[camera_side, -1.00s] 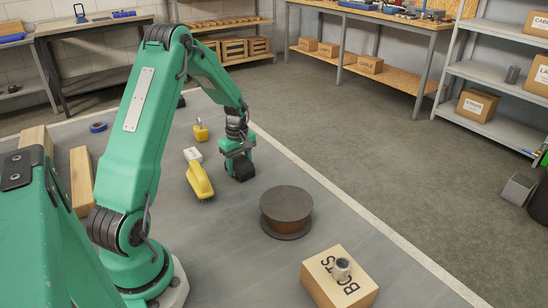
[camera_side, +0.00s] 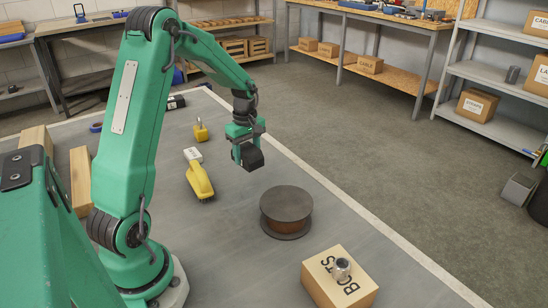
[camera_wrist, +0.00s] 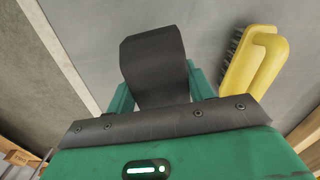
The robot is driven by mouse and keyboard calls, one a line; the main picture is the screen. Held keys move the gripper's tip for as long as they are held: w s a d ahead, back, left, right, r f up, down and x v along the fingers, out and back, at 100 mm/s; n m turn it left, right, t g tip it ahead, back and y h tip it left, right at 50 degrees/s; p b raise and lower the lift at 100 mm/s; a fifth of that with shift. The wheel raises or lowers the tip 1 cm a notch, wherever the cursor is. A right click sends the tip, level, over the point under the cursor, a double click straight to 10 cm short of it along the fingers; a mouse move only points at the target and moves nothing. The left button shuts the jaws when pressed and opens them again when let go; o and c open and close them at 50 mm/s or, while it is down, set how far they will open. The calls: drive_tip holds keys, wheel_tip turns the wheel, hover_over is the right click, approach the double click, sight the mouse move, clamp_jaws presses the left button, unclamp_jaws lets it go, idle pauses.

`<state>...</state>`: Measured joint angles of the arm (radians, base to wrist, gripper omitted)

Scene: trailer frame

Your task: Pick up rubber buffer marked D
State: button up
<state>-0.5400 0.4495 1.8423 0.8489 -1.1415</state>
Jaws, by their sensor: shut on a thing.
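My gripper (camera_side: 245,146) is shut on a black rubber buffer (camera_side: 251,158) and holds it in the air above the grey bench top, behind the cable spool in the side view. In the wrist view the buffer (camera_wrist: 153,62) is a dark, curved-sided block between the green jaws. No letter D shows on its visible faces. The buffer looks clear of the surface and of the things around it.
A black cylinder (camera_side: 176,102) lies farther back.

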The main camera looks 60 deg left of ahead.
drive_tip(key=d+r, duration=0.4)
drive_tip(key=d, duration=0.2)
drive_tip(key=shift+w+d, duration=0.3)
drive_tip(key=shift+d, duration=0.1)
